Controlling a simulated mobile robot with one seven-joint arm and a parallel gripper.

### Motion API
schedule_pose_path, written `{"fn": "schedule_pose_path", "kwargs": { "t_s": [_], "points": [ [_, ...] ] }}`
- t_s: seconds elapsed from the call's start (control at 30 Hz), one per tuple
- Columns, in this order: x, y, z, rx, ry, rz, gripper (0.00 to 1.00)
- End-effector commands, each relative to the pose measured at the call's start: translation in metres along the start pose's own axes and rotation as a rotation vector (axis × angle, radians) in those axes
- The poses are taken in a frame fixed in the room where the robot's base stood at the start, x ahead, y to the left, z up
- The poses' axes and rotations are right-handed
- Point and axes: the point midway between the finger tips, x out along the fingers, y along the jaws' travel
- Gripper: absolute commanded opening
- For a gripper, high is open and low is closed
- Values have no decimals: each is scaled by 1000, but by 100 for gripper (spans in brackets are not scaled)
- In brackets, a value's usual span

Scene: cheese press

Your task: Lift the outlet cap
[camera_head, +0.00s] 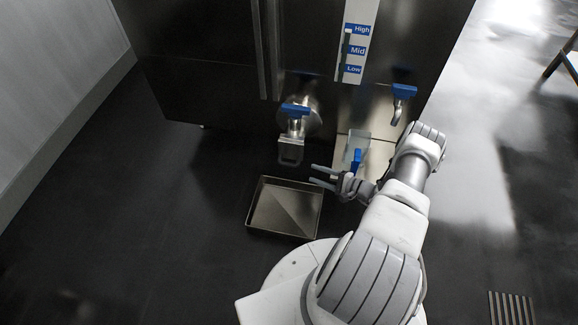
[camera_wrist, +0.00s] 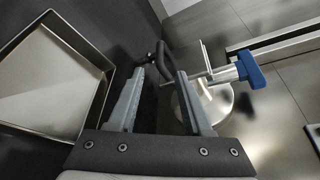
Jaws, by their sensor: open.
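The outlet cap (camera_head: 290,151) is a squarish metal piece at the mouth of the outlet, below its blue valve handle (camera_head: 296,110). In the wrist view the metal outlet (camera_wrist: 218,104) with its blue handle (camera_wrist: 251,70) is right of the fingers. A dark curved handle (camera_wrist: 166,58), seemingly on the cap, shows just beyond and between the fingertips. My gripper (camera_head: 313,175) is open and empty, to the lower right of the cap in the head view. In the wrist view my gripper (camera_wrist: 160,74) shows its two fingers apart. Whether they touch the handle, I cannot tell.
A shallow metal tray (camera_head: 251,208) lies on the floor below the outlet; its wall (camera_wrist: 92,62) is left of the fingers in the wrist view. A second blue-handled tap (camera_head: 404,91) and a level gauge (camera_head: 355,50) are on the dark machine front. The floor left is clear.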

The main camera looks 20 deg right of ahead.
Motion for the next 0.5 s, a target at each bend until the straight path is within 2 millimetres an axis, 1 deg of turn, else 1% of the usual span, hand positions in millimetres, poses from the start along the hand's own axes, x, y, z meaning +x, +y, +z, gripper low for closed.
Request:
{"fn": "schedule_pose_path", "kwargs": {
  "t_s": [0.03, 0.3, 0.4, 0.5],
  "points": [
    [13, 3, 0, -1, -3, 2, 50],
    [72, 3, -1, -2, -3, 2, 50],
    [90, 2, -1, -2, -2, 1, 50],
    [105, 2, -1, -2, -1, 2, 50]
  ]
}}
